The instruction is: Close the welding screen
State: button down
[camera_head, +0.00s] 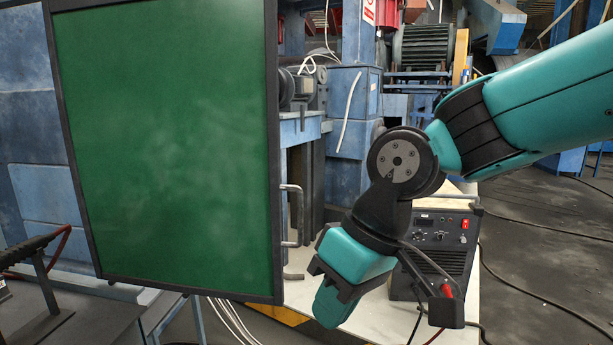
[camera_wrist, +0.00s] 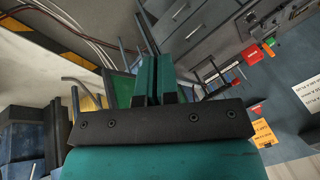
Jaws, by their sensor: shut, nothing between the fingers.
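The welding screen (camera_head: 165,140) is a green panel in a dark frame. It stands upright at the left of the head view. Its grey bar handle (camera_head: 299,215) is on the frame's right edge. My gripper (camera_head: 330,308) is to the right of the screen's lower right corner, below the handle and apart from it in the picture. In the wrist view my gripper's two teal fingers (camera_wrist: 153,75) are together with nothing between them. A small green patch beside them may be part of the screen, but I cannot tell.
A black welding machine (camera_head: 440,240) with a red switch stands on a pale surface behind my gripper. Blue machinery (camera_head: 355,100) fills the back. A dark table (camera_head: 75,315) is at the lower left. Cables lie on the dark floor (camera_head: 545,250) at the right, which is otherwise mostly clear.

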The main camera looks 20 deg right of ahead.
jog(key=w+d+r+m+t+p, duration=0.1)
jog(key=w+d+r+m+t, duration=0.25)
jog(key=w+d, duration=0.7)
jog(key=w+d+r+m+t+p, duration=0.15)
jog(key=w+d+r+m, duration=0.45)
jog(key=w, duration=0.7)
jog(key=w+a+f+n+p, duration=0.2)
jog(key=w+a+f, duration=0.4)
jog(key=f, duration=0.3)
jog(key=shift+a+h+p, duration=0.3)
jog(key=shift+p, duration=0.3)
jog(key=shift+w, duration=0.1)
